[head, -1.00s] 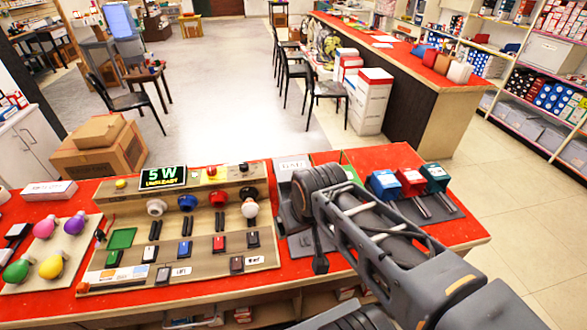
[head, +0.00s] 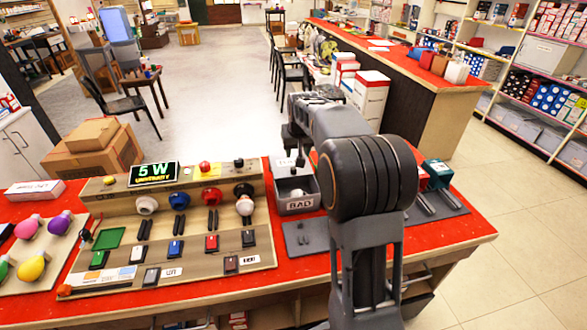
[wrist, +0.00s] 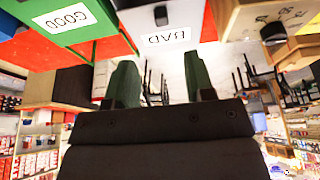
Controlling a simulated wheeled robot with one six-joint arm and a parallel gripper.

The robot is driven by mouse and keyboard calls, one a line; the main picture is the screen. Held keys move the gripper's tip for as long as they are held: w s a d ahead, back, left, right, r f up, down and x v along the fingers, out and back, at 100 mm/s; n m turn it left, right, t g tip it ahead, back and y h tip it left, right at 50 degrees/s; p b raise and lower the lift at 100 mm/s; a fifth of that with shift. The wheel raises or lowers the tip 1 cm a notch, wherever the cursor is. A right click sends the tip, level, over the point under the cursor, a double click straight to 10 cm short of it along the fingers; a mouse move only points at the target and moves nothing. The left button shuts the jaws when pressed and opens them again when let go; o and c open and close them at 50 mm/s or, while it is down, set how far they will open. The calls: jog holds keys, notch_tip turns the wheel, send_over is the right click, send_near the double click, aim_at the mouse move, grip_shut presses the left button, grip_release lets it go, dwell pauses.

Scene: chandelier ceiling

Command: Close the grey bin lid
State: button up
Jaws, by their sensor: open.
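The grey bin (head: 298,206), labelled BAD, stands on the red counter, left of my arm in the head view. Its top is open and a pale round thing lies inside. A light panel behind the opening, apparently its raised lid (head: 283,163), is partly covered by my gripper (head: 293,148). In the wrist view, which is upside down, my gripper (wrist: 160,68) has its two green fingers apart with nothing between them. A pale panel with an inverted BAD label (wrist: 170,38) is beyond the fingertips. I cannot tell whether they touch it.
A green bin (wrist: 92,48) labelled GOOD is beside the grey bin in the wrist view; my arm hides it in the head view. A wooden test board (head: 200,245) with sockets and switches stands left. A teal box (head: 438,174) is right of my arm.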

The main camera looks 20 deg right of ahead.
jog(key=r, duration=0.1)
jog(key=p, duration=0.1)
send_near(290, 162)
jog(key=s+f, duration=0.1)
jog(key=f, duration=0.3)
jog(key=s+f, duration=0.1)
jog(key=f, duration=0.1)
jog(key=shift+s+a+f, duration=0.15)
jog(key=shift+s+a, duration=0.15)
jog(key=shift+s, duration=0.05)
grip_shut()
